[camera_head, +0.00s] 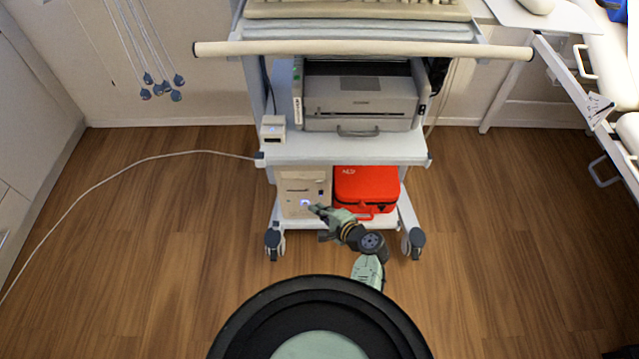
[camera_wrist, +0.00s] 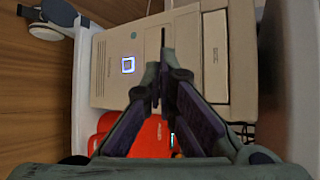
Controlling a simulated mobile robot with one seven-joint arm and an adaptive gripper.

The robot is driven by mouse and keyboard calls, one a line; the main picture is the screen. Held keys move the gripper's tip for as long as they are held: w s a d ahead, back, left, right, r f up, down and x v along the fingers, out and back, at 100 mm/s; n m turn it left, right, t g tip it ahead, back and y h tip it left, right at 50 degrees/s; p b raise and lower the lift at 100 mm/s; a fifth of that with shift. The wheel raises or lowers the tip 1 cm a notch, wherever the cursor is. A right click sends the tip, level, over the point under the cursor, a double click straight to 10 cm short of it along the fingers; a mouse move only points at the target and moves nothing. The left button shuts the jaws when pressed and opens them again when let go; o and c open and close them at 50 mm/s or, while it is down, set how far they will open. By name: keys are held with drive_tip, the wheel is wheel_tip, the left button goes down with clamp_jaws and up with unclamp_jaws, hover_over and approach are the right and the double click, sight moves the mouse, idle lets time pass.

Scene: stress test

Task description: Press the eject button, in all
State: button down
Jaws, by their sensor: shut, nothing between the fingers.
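A beige computer-like box (camera_head: 296,184) stands at the left of the cart's lowest shelf; it fills the middle of the wrist view (camera_wrist: 110,85). A square button glowing blue-white (camera_wrist: 128,65) is on its front face; the glow also shows in the head view (camera_head: 305,203). No label tells me that this is the eject button. A thin dark slot (camera_wrist: 163,38) lies beside it. My gripper (camera_head: 316,208) is shut and empty in front of the box. In the wrist view its fingertips (camera_wrist: 158,84) appear right of and below the glowing button. Whether they touch the face is unclear.
A red case (camera_head: 366,184) stands right beside the box. The cart shelf (camera_head: 345,150) above carries a grey printer (camera_head: 360,98) and a small white device (camera_head: 272,128). Cart legs with casters flank the low shelf. A white cable (camera_head: 150,155) runs over the floor; the wooden floor is otherwise open.

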sight(320, 182)
drive_tip(key=w+b, duration=0.1)
drive_tip(key=w, duration=0.5)
drive_tip(key=shift+b, duration=0.4)
drive_tip(key=shift+w, duration=0.25)
idle(0.8)
drive_tip(key=shift+w, duration=0.3)
drive_tip(key=shift+w, duration=0.3)
idle(0.6)
drive_tip(key=shift+s, duration=0.75)
